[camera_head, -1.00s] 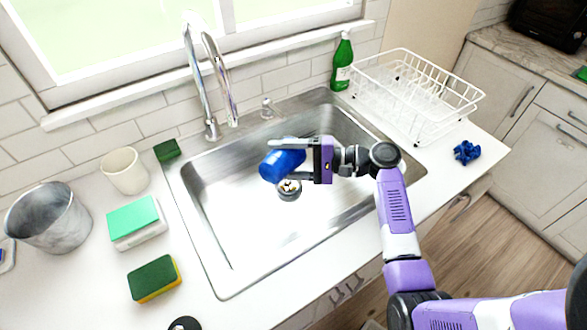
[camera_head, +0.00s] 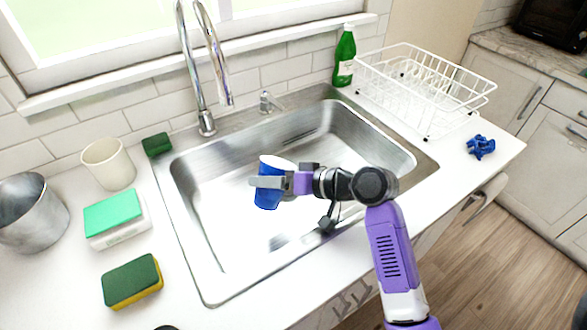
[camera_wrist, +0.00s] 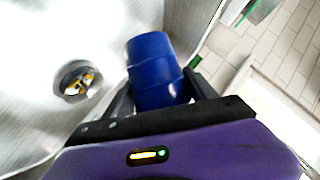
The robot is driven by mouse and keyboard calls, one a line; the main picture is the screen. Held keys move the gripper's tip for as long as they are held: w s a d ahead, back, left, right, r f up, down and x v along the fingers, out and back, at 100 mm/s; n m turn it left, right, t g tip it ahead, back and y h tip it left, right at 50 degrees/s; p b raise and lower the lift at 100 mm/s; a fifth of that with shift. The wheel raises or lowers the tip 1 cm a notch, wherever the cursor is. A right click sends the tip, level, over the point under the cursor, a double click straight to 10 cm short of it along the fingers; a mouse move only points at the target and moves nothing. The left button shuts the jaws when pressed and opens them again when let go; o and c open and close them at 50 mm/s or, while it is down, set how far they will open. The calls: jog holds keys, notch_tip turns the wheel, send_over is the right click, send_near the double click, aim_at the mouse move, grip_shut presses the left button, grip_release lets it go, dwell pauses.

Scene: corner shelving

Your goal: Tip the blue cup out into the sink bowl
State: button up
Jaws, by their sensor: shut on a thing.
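The blue cup (camera_head: 267,196) is held above the sink bowl (camera_head: 222,245), nearly upright with a slight tilt. Its pale open mouth faces up and its inside cannot be made out. My gripper (camera_head: 268,183) is shut around the cup's side. In the wrist view the cup (camera_wrist: 155,70) sits between the two dark fingers. The sink drain (camera_wrist: 80,82) shows there with yellowish and pale bits in it. The drain cannot be clearly seen in the head view.
The faucet (camera_head: 205,120) stands behind the bowl. A green bottle (camera_head: 345,58) and a white dish rack (camera_head: 430,95) are at the back right. A beige cup (camera_head: 110,165), metal bucket (camera_head: 28,215) and sponges (camera_head: 132,280) are on the left counter.

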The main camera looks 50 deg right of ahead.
aim_at(262, 191)
jog(key=shift+s+a+r+n+h, duration=0.1)
jog(key=shift+a+r+n+h, duration=0.2)
jog(key=shift+a+n, duration=0.15)
jog(key=shift+s+a+r+n+h, duration=0.1)
jog(key=shift+a+r+n+h, duration=0.25)
jog(key=shift+a, duration=0.2)
jog(key=shift+a+r+n+t+h, duration=0.35)
jog(key=shift+a+n+h, duration=0.2)
jog(key=shift+a+n, duration=0.3)
jog(key=shift+s+a+r+n+h+p, duration=0.15)
jog(key=shift+r+n+h+p, duration=0.15)
jog(key=shift+r, duration=0.25)
jog(key=shift+w+a+r+n+h+p, duration=0.1)
jog(key=shift+r+n+h+p, duration=0.1)
jog(key=shift+r+n, duration=0.25)
